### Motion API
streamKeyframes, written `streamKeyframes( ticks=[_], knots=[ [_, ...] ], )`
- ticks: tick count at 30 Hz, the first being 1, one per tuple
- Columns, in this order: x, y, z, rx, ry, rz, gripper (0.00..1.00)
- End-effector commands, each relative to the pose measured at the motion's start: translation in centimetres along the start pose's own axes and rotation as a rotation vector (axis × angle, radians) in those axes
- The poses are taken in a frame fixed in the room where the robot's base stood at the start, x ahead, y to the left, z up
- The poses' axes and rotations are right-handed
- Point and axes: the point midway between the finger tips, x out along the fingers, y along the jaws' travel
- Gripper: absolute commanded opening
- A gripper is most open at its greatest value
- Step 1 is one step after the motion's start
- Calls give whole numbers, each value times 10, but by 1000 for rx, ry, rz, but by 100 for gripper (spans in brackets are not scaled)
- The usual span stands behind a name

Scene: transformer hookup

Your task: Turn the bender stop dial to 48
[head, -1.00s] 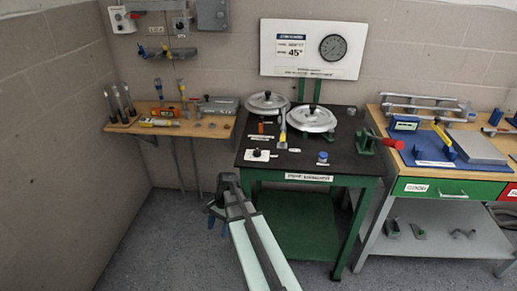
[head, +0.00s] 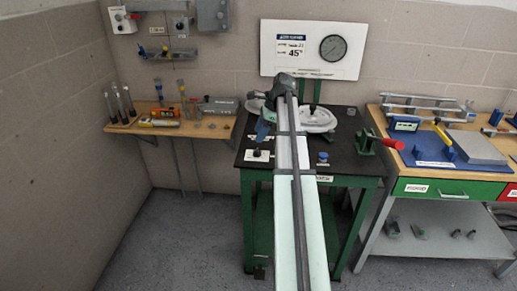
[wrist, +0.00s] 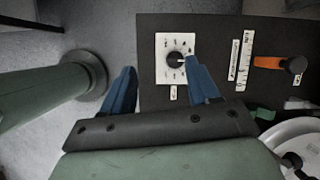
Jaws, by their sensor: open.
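The stop dial is a small black knob (wrist: 174,59) on a square white plate (wrist: 160,45) with marks around it, at the bench's edge in the wrist view. A light pointer on the knob points right; the numbers are too small to read. The plate also shows in the head view (head: 252,158), at the bench's front left, with my gripper (head: 260,142) just above it. My gripper is open and empty in the wrist view (wrist: 160,64). Its blue fingers lie left and right of the knob, the right one closer to it; height above the plate is unclear.
A white scale strip (wrist: 242,60) and an orange-handled part (wrist: 268,62) lie right of the dial. Round metal bender parts (head: 318,120) stand behind, partly hidden by my arm.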

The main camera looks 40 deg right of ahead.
Motion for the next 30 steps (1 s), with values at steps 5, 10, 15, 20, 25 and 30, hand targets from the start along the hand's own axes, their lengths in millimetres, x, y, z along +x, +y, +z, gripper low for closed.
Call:
streamKeyframes(
  ticks=[5, 10, 15, 20, 25, 30],
  knots=[
    [-40, -16, -25, 139, 16, -30, 60],
    [-43, -17, -31, 174, 20, -35, 60],
    [-22, -16, -30, 172, 19, -32, 60],
    [6, -17, -31, 172, 19, -32, 60],
    [36, -18, -31, 170, 19, -33, 60],
    [62, -20, -32, 170, 19, -33, 60]
  ],
)
